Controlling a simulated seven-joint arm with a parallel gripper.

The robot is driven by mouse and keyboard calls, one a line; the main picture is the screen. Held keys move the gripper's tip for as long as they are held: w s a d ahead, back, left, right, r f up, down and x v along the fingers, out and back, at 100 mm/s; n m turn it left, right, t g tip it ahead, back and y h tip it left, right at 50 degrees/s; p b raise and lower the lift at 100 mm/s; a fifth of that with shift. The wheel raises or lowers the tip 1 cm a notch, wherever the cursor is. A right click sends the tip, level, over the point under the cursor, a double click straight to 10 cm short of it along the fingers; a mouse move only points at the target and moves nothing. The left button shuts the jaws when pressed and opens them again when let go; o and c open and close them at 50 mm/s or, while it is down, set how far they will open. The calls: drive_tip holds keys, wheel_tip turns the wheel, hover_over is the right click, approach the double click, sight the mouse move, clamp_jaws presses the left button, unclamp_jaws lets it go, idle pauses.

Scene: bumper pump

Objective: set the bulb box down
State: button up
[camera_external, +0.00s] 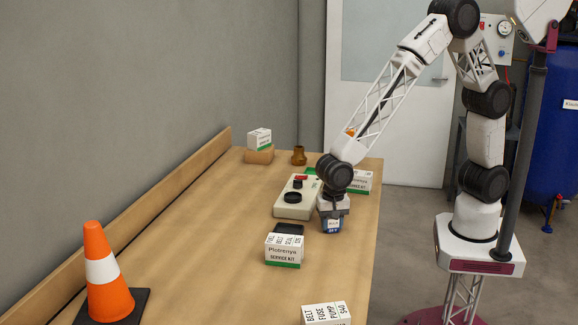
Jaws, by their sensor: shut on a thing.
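My gripper (332,210) points straight down at the right side of the wooden bench, its fingers shut on a small blue box with a white label, the bulb box (331,226). The lettering on it is too small to read. The upper part of the box is hidden by the gripper. I cannot tell whether its bottom touches the bench top (195,225).
A beige control box (294,205) with a black knob stands just left of my gripper. White-green service kit boxes stand in front (284,250) and behind (361,182). Another box (325,314) is at the near edge. A traffic cone (107,275) stands left. The bench's left-middle is clear.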

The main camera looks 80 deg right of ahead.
drive_tip(key=shift+f, duration=0.1)
drive_tip(key=o, duration=0.9)
wheel_tip(320, 180, up, 12)
drive_tip(key=shift+r, duration=0.1)
idle(0.4)
idle(0.7)
